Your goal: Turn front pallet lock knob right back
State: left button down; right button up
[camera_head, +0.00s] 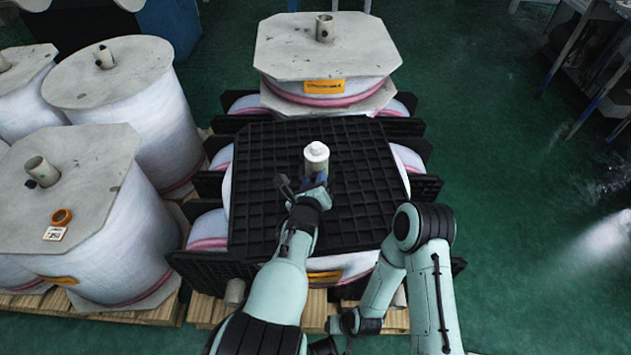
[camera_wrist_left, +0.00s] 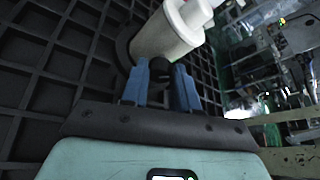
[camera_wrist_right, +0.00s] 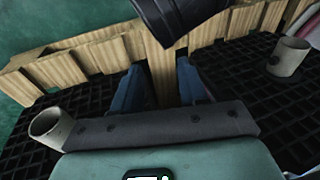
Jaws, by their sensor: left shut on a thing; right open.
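A white cylindrical post (camera_head: 316,158) stands in the middle of the black grid plate (camera_head: 262,200) on the front stack. My left gripper (camera_head: 305,187) reaches over the plate to the near side of this post. In the left wrist view its blue fingers (camera_wrist_left: 160,75) are shut on a small dark knob (camera_wrist_left: 160,69) at the white post (camera_wrist_left: 160,38). The fingers hide part of the knob, so its turn angle cannot be told. My right gripper (camera_wrist_right: 160,70) is open and empty, low at the front of the stack, above a wooden pallet (camera_wrist_right: 160,58).
Wrapped film rolls with grey caps (camera_head: 95,75) stand close on the left. Another capped roll (camera_head: 325,50) stands behind the black plate. Pale tube ends (camera_wrist_right: 50,127) show by the right gripper. The green floor (camera_head: 510,180) on the right is clear.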

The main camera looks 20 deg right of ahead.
pick_arm(q)
jog(key=shift+a+f+n+h+b, duration=0.15)
jog(key=shift+n+h+b, duration=0.4)
jog(key=shift+n, duration=0.45)
pick_arm(e)
jog(key=shift+w+d+f, duration=0.4)
jog(key=shift+w+f, duration=0.05)
jog(key=shift+w, duration=0.25)
pick_arm(q)
jog(key=c, duration=0.8)
grip_release()
jog(key=shift+c, duration=0.2)
pick_arm(e)
jog(key=shift+t, duration=0.3)
